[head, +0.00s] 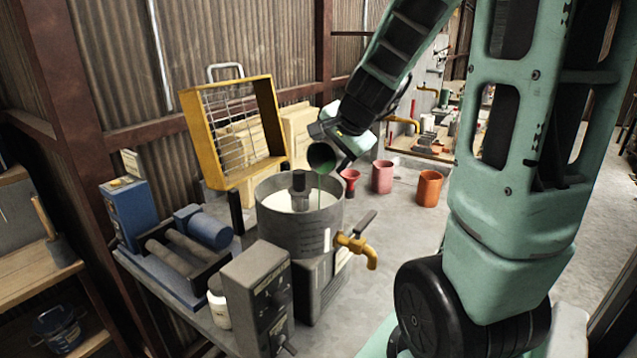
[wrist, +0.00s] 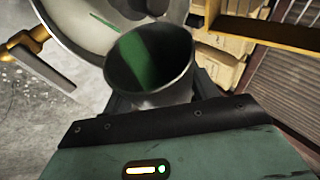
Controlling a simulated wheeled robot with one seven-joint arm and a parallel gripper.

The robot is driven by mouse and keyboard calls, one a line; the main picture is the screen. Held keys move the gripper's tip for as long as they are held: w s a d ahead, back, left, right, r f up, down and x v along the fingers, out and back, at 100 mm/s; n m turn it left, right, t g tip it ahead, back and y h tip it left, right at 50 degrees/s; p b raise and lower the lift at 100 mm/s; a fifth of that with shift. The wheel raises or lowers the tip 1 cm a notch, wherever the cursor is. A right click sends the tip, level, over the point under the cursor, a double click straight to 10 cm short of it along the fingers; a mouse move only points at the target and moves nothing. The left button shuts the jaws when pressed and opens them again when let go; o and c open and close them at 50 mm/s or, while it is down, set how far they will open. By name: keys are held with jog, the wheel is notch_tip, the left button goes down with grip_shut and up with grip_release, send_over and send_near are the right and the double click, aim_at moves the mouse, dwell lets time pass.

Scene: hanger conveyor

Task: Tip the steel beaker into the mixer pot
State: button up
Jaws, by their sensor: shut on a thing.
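The steel beaker (head: 321,156) is tilted over the right part of the mixer pot (head: 300,232) in the head view. A thin green stream runs from its mouth down into the pot. In the wrist view the beaker (wrist: 150,65) shows green liquid inside, with the pot's rim and pale contents (wrist: 85,30) beyond it. My gripper (head: 338,147) is shut on the beaker; its jaws show beside the beaker in the wrist view (wrist: 155,102). The pot holds a whitish content around a grey central shaft (head: 298,190).
A yellow tap (head: 358,248) juts from the pot's right side. A yellow-framed wire guard (head: 235,130) stands raised behind it. A grey control box (head: 258,295) is in front. A red funnel (head: 349,182), a pink cup (head: 382,177) and an orange cup (head: 429,187) stand to the right.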

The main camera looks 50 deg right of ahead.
jog(key=shift+a+h, duration=0.15)
jog(key=shift+h, duration=0.25)
jog(key=shift+d+r+y+p, duration=0.45)
jog(key=shift+y+p, duration=0.2)
jog(key=shift+y, duration=0.25)
jog(key=shift+w+d+r+m+g+y+p, duration=0.15)
jog(key=shift+m+g+y+p, duration=0.45)
jog(key=shift+y, duration=0.6)
